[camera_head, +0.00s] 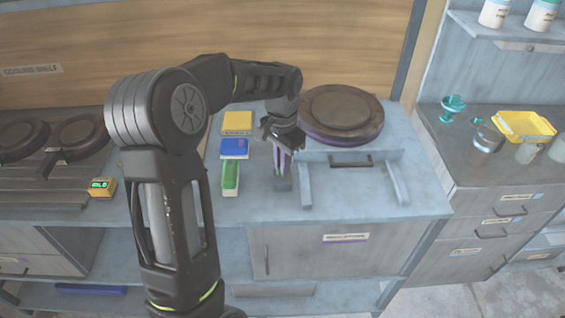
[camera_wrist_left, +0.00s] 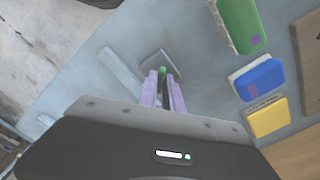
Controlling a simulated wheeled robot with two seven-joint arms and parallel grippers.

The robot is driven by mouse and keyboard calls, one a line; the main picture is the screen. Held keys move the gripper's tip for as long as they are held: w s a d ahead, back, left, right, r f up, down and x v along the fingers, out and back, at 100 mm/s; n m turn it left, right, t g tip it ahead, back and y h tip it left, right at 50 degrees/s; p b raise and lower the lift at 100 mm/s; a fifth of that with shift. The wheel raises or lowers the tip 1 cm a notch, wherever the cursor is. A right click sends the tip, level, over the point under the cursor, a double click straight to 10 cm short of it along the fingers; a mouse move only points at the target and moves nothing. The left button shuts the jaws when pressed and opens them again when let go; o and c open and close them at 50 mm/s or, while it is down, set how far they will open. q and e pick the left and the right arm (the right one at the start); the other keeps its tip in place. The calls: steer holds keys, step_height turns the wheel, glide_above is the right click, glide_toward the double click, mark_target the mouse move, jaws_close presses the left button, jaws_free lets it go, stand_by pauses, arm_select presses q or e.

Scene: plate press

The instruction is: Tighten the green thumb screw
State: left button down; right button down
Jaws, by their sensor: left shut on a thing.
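The green thumb screw (camera_wrist_left: 162,70) shows as a small green knob between the fingertips in the left wrist view, beside a small grey block (camera_wrist_left: 155,58). In the head view the block (camera_head: 283,184) stands at the left of the blue-grey press frame (camera_head: 304,180), and the screw is mostly hidden by the fingers. My left gripper (camera_head: 282,170) points down over the block. Its purple fingers (camera_wrist_left: 161,82) are shut on the green thumb screw. My right gripper is in neither view.
Green (camera_head: 231,176), blue (camera_head: 234,148) and yellow (camera_head: 238,122) blocks lie left of my gripper. A round dark plate (camera_head: 340,110) sits behind the press frame. A handle bar (camera_head: 350,161) is right of the gripper. Burners (camera_head: 82,132) are at the far left.

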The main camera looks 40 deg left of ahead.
arm_select(q)
steer(key=m, duration=0.3)
steer(key=shift+r+m, duration=0.1)
steer(key=shift+m, duration=0.3)
steer(key=m, duration=0.4)
stand_by(0.3)
steer(key=c, duration=1.5)
jaws_free()
step_height(320, 180, up, 8)
steer(key=shift+f, duration=0.15)
